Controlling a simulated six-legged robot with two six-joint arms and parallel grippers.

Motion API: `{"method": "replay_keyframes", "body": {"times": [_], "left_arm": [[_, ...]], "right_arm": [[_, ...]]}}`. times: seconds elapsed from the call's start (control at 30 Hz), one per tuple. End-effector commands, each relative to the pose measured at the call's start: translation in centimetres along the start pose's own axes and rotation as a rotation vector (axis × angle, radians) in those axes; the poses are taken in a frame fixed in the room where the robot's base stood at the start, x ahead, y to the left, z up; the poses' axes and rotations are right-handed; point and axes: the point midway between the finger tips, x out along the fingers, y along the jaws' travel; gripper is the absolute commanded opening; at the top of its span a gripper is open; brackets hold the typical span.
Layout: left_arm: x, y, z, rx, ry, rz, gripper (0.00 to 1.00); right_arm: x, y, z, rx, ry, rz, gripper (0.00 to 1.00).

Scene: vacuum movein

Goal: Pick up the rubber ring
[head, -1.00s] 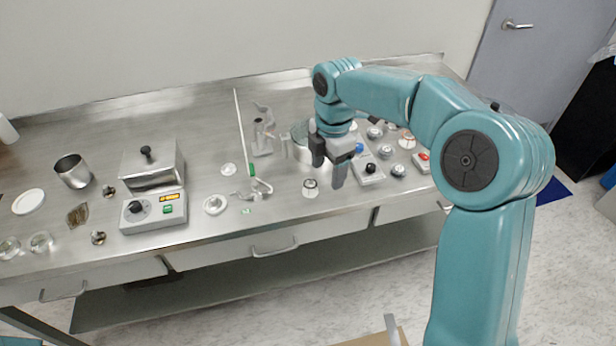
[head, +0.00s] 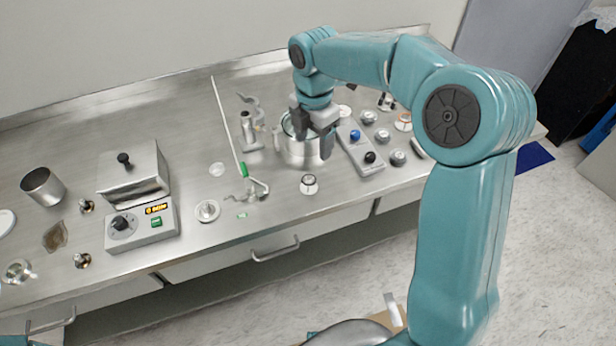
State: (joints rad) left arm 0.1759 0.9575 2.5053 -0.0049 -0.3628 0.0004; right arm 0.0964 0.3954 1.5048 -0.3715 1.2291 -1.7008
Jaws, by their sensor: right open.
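My right gripper (head: 314,142) points down over the steel pot (head: 296,154) at the middle of the bench, its two fingers apart. Its fingers cover part of the pot's mouth, and I cannot tell whether they touch the pot. No rubber ring can be told for sure. A round pale piece with a metal centre (head: 207,211) lies left of the pot, near the front. A round white piece with a brownish centre (head: 403,122) lies on the right. The pot's inside is mostly hidden. My left gripper is not in view.
A control box with buttons (head: 360,147) stands just right of the pot, with several round knobs beyond it. A small round jar (head: 309,185) stands in front. A heater box (head: 142,224) stands further left. The back left is bare.

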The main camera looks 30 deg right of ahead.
Motion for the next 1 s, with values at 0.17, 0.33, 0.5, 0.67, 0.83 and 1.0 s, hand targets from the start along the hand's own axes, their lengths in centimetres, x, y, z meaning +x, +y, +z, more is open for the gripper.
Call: {"method": "replay_keyframes", "body": {"times": [0.17, 0.33, 0.5, 0.67, 0.83, 1.0], "left_arm": [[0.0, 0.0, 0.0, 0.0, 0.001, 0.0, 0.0], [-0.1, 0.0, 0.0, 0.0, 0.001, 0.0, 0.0], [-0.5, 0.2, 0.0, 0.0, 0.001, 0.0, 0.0], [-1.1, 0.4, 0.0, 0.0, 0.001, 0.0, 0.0], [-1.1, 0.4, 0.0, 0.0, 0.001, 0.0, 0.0], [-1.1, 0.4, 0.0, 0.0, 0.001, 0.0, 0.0]], "right_arm": [[4.2, -0.2, -0.1, 0.0, 0.003, -0.005, 0.67], [6.3, -0.1, -0.1, 0.0, 0.001, -0.002, 0.67], [7.6, 0.3, -0.1, 0.001, 0.002, -0.004, 0.67], [10.3, 0.9, 0.0, 0.0, 0.002, -0.004, 0.67], [11.8, 1.1, 0.1, 0.001, 0.001, -0.001, 0.67], [11.9, 1.1, 0.1, 0.001, 0.001, 0.0, 0.67]]}}
